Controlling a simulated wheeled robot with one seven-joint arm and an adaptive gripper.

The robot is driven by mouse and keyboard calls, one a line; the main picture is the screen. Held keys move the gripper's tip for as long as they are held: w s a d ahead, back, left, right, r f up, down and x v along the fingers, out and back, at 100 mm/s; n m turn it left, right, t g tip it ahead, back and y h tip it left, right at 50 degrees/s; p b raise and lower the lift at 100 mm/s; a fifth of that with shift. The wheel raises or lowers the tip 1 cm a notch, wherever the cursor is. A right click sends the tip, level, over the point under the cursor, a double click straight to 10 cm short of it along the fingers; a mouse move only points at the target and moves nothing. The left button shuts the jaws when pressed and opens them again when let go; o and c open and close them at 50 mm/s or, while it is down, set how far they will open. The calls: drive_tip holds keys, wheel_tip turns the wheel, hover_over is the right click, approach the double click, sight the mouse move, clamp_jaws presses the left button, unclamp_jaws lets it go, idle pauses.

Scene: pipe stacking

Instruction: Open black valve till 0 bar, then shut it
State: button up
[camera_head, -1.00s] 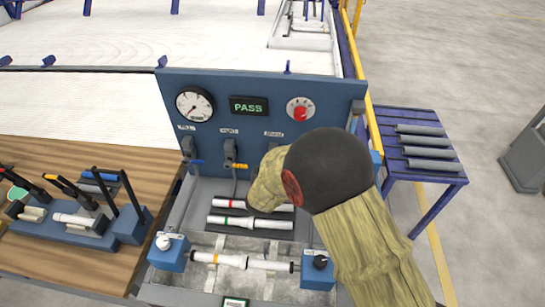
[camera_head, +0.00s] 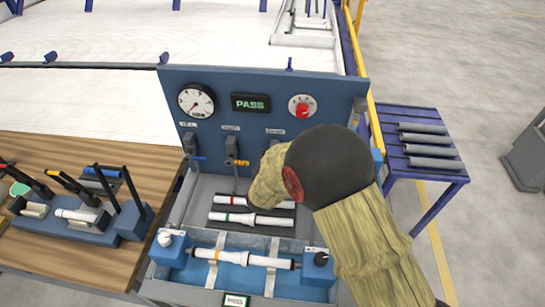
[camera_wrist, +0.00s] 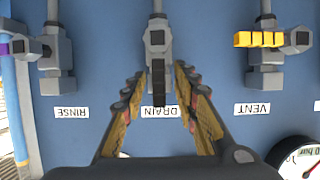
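The black valve (camera_wrist: 158,45) is above the label DRAIN, which reads upside down in the wrist view. Its black handle (camera_wrist: 158,88) points down the picture. My gripper (camera_wrist: 158,76) is open, with one finger on each side of the handle and a gap on both sides.
A yellow-handled valve (camera_wrist: 265,45) labelled VENT and a purple-handled valve (camera_wrist: 45,48) labelled RINSE flank the black one. The panel's display (camera_head: 250,103) reads PASS beside a red knob (camera_head: 302,107). A white pipe (camera_head: 240,258) lies across the trough below.

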drive_tip(key=v, duration=1.2)
drive_tip(key=shift+a+f, duration=0.1)
drive_tip(key=s+a+f+n+g+y, duration=0.1)
drive_tip(key=s+a+f+g+y, duration=0.15)
drive_tip(key=s+f, duration=0.2)
drive_tip(key=s+a+f+n+g+y, duration=0.1)
drive_tip(key=s+a+f+g, duration=0.3)
drive_tip(key=s, duration=0.2)
drive_tip(key=s+d+r+n+g+b, duration=0.1)
drive_tip(key=s+d+r+g, duration=0.15)
drive_tip(key=s, duration=0.35)
drive_tip(key=s+d+r+m+h+b, duration=0.1)
drive_tip(key=s+d+r+b, duration=0.1)
drive_tip(key=d+r, duration=0.4)
drive_tip(key=s+d+r+m+h+b, duration=0.1)
drive_tip(key=s+d+r, duration=0.4)
drive_tip(key=d, duration=0.9)
drive_tip(key=s+d+r+t+h+b, duration=0.1)
drive_tip(key=s+d+r+b, duration=0.2)
drive_tip(key=d+r, duration=0.3)
drive_tip(key=d, duration=0.3)
drive_tip(key=shift+s+d+r+m, duration=0.3)
drive_tip(key=shift+s+d+m, duration=0.05)
drive_tip(key=shift+d+m, duration=0.05)
